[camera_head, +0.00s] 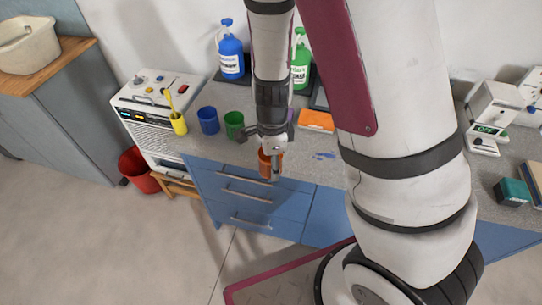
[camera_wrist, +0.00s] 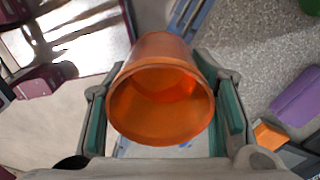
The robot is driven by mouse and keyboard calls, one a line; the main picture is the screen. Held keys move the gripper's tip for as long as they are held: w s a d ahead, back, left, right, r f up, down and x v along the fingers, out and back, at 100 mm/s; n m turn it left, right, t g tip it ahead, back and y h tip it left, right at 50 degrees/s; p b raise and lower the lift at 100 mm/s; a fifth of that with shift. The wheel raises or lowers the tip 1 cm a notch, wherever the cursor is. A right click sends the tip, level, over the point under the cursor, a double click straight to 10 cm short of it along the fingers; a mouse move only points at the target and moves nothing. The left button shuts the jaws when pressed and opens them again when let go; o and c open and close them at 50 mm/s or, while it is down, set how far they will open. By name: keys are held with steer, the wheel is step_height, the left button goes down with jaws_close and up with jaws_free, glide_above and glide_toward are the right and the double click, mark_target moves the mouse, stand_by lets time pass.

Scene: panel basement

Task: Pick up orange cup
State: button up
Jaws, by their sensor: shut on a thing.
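The orange cup (camera_wrist: 161,95) sits between the two fingers of my gripper (camera_wrist: 163,115) in the wrist view, its open rim facing the camera and its inside empty. The fingers are shut on its sides. In the head view, my gripper (camera_head: 272,168) holds the orange cup (camera_head: 265,163) at the front edge of the grey counter, in front of the blue drawers. The gripper hides part of the cup there. The wrist view shows floor and the counter edge beyond the cup, so it appears held clear of the counter.
A blue cup (camera_head: 208,121), a green cup (camera_head: 233,124) and a yellow cup (camera_head: 179,124) stand on the grey counter (camera_head: 205,146). Blue (camera_head: 231,52) and green (camera_head: 301,62) bottles stand behind. An orange block (camera_head: 316,121) lies to the right. A red bin (camera_head: 138,170) is on the floor.

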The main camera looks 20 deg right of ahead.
steer(key=shift+s, duration=0.3)
steer(key=shift+s, duration=0.1)
stand_by(2.2)
steer(key=w+n, duration=0.4)
steer(key=n, duration=0.1)
steer(key=w+r+n, duration=0.1)
steer(key=w+n, duration=0.2)
steer(key=shift+d+r, duration=0.1)
steer(key=shift+d, duration=0.05)
steer(key=w+d+r+n, duration=0.2)
steer(key=w+n, duration=0.6)
steer(key=n, duration=0.4)
steer(key=shift+w+d+r, duration=0.25)
steer(key=shift+w+r, duration=0.05)
steer(key=shift+r, duration=0.05)
steer(key=shift+d, duration=0.1)
